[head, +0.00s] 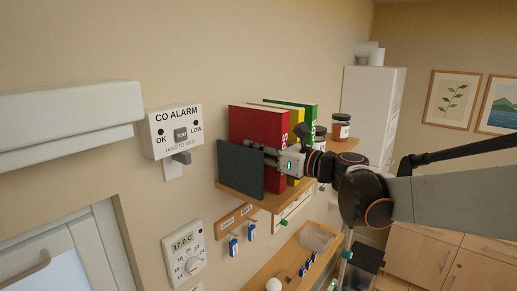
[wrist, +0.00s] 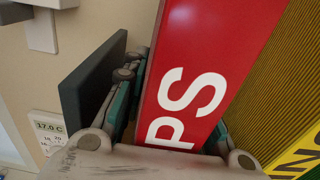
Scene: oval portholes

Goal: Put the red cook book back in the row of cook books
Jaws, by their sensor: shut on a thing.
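The red cook book (head: 258,125) stands upright between a dark grey bookend (head: 240,170) and a yellow cook book (head: 296,118), with a green cook book (head: 310,112) beyond. My gripper (head: 272,158) is shut on the red book from the spine side. In the wrist view, the red spine (wrist: 205,70) with white letters lies between my two fingers (wrist: 165,125). One finger is on the bookend side, the other on the side of the ribbed yellow book (wrist: 275,90). I cannot tell whether the red book's base touches the shelf.
The wooden shelf (head: 228,187) also bears jars (head: 341,127) to the right of the books. A CO alarm (head: 175,130) and a thermostat (head: 184,254) are on the wall at left. Keys (head: 234,247) hang below, above a lower shelf (head: 270,268).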

